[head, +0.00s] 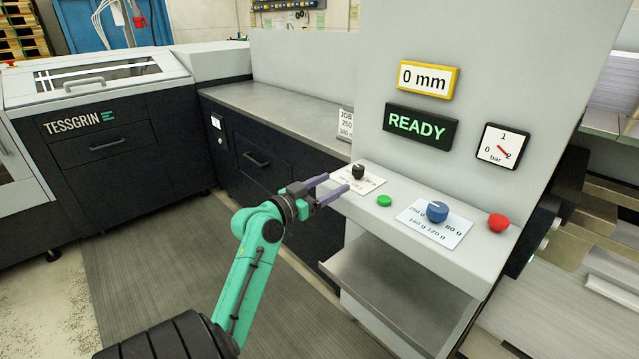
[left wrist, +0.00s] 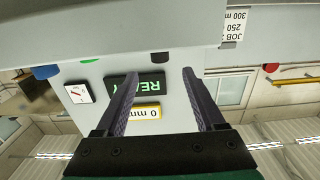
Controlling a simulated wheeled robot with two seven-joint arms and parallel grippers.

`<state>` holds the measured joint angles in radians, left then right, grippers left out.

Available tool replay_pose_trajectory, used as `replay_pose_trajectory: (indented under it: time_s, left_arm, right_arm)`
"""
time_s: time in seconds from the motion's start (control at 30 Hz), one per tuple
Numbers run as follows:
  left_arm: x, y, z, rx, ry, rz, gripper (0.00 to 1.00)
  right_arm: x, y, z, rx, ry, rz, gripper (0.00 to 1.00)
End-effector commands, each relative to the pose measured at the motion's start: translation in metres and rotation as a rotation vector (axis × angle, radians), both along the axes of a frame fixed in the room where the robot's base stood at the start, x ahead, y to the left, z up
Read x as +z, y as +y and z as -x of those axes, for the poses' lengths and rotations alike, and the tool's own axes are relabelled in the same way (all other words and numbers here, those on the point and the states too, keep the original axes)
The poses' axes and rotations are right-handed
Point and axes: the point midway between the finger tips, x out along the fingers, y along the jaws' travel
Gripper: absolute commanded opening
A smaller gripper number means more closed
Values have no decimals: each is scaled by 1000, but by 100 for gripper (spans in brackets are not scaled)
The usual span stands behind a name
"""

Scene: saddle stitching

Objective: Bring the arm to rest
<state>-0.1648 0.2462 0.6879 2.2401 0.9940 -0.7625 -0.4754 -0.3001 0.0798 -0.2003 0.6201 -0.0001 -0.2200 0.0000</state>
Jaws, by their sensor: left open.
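My left arm (head: 253,262) is green and reaches up from the bottom of the head view. Its gripper (head: 332,187) is open, with two purple-grey fingers apart in front of the console ledge, near the black knob (head: 358,172). In the left wrist view the open fingers (left wrist: 158,92) frame the console's front panel, which appears upside down. From the head view I cannot tell whether the fingers touch the ledge. My right gripper is not in view.
The console ledge carries a green button (head: 384,201), a blue knob (head: 437,211) and a red button (head: 498,223). Above are a "0 mm" display (head: 428,79), a "READY" display (head: 420,126) and a gauge (head: 502,147). A shelf (head: 395,285) juts out below. Grey floor matting (head: 150,265) is clear.

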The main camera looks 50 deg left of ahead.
Motion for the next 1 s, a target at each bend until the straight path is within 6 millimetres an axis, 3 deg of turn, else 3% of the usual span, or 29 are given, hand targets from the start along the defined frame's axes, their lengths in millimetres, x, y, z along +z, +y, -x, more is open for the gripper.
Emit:
replay_pose_trajectory:
  time_s: [0.1, 0.2, 0.8, 0.9, 0.97, 1.0]
  left_arm:
    - [-4, 0, 26, 1, 2, 0, 71]
    - [-2, -1, 37, -1, 2, 0, 71]
    - [-1, -2, 40, -2, 3, 0, 71]
    - [-19, -15, 36, -27, 68, 0, 71]
    - [-47, -34, 32, -60, 167, 1, 71]
    - [-71, -51, 32, -88, 255, 1, 71]
  right_arm:
    - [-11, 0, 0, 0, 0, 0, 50]
    - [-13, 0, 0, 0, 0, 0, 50]
    - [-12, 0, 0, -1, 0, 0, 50]
    - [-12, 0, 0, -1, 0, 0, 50]
    - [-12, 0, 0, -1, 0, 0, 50]
    - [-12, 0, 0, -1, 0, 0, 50]
